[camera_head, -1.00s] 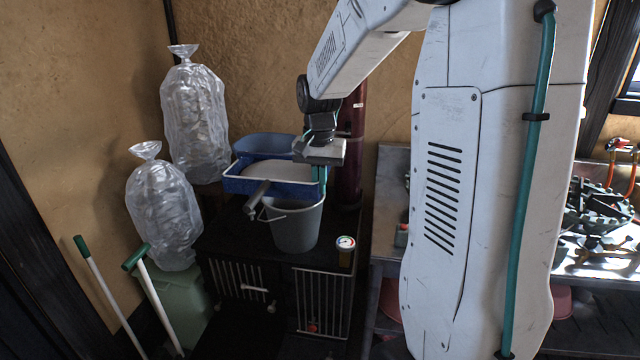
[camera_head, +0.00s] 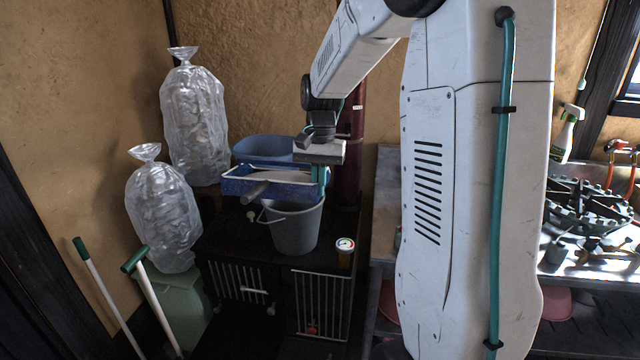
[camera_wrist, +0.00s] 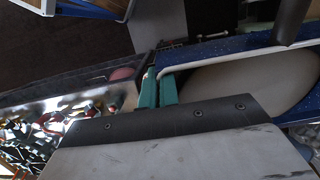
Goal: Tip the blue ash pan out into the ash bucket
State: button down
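The blue ash pan (camera_head: 232,187), speckled with a pale rim and a grey handle (camera_head: 256,189), is held above the black cabinet, just behind and over the mouth of the grey ash bucket (camera_head: 293,232). A pale mass of ash lies in it, and in the wrist view the pan (camera_wrist: 225,50) shows this smooth grey load. My gripper (camera_head: 320,178) is at the pan's right end. Its teal fingers (camera_wrist: 158,92) are close together on the pan's rim at one corner. The bucket stands upright, its bail handle hanging left; its inside is mostly hidden.
A plain blue basin (camera_head: 265,149) sits behind the pan. A dark red cylinder (camera_head: 351,165) stands right of my gripper. Clear plastic bags (camera_head: 165,215) stand at left. A metal bench (camera_head: 385,210) is at right.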

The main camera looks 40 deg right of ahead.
jog(key=shift+r, duration=0.15)
jog(key=shift+w+d+r, duration=0.15)
jog(key=shift+r, duration=0.3)
jog(key=shift+w+d+r, duration=0.15)
jog(key=shift+r, duration=0.3)
jog(key=shift+g+y, duration=0.6)
jog(key=shift+d+r, duration=0.1)
jog(key=shift+r, duration=0.05)
jog(key=shift+w+d+r, duration=0.4)
jog(key=shift+w+r, duration=0.05)
jog(key=shift+r, duration=0.3)
